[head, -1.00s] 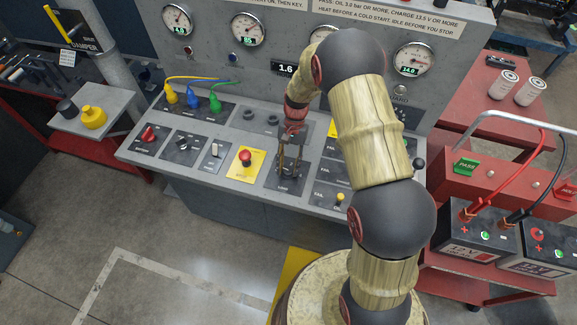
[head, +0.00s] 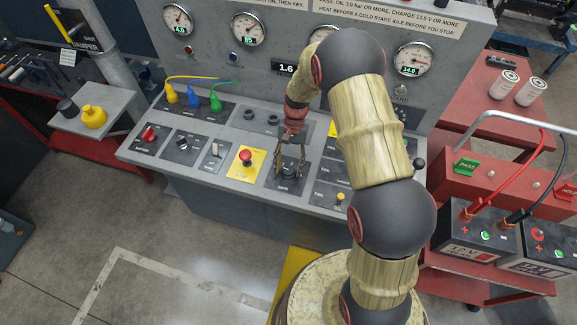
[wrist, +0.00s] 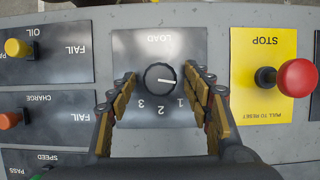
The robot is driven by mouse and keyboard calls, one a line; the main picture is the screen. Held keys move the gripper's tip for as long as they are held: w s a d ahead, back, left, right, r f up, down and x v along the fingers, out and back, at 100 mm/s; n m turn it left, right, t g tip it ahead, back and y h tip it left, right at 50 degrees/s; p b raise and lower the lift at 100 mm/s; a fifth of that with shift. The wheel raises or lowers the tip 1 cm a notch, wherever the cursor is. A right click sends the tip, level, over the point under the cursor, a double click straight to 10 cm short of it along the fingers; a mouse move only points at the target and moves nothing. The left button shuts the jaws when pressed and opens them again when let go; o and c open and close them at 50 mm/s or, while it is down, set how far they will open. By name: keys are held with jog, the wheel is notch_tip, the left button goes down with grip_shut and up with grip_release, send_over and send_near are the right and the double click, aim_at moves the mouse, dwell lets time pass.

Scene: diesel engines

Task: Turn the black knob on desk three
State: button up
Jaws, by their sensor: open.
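A round black knob (wrist: 160,78) with a white pointer line stands on a dark plate marked LOAD with the numbers 1, 2 and 3. In the wrist view its pointer faces right, toward the 1 side. The knob also shows in the head view (head: 288,173) on the sloping grey desk (head: 222,183). My gripper (wrist: 166,80) is open, with one finger on each side of the knob and a visible gap at each. In the head view, my gripper (head: 290,165) points down over the LOAD plate.
A red STOP button (wrist: 298,78) on a yellow plate is close beside the LOAD plate. On the other side are a yellow OIL knob (wrist: 16,48) and an orange CHARGE knob (wrist: 10,120). A second dark selector (head: 182,143) sits farther left on the desk.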

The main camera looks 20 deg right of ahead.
jog(key=v, duration=1.2)
jog(key=shift+w, duration=0.1)
jog(key=s+a+r+n+t+h+b, duration=0.1)
jog(key=s+r+n+t+b, duration=0.1)
jog(key=s+r, duration=0.3)
jog(key=s+a+r+n+t+b, duration=0.1)
jog(key=s+r+t+b, duration=0.3)
jog(key=s, duration=0.8)
jog(key=s+a+r+n+t+h+b, duration=0.1)
jog(key=s+r+n+t+b, duration=0.2)
jog(key=s+r, duration=0.3)
jog(key=s+n, duration=0.1)
jog(key=s, duration=0.2)
jog(key=shift+s+r+h, duration=0.3)
jog(key=shift+s+r, duration=0.05)
jog(key=shift+r, duration=0.05)
jog(key=shift+a, duration=0.1)
jog(key=shift+c, duration=0.5)
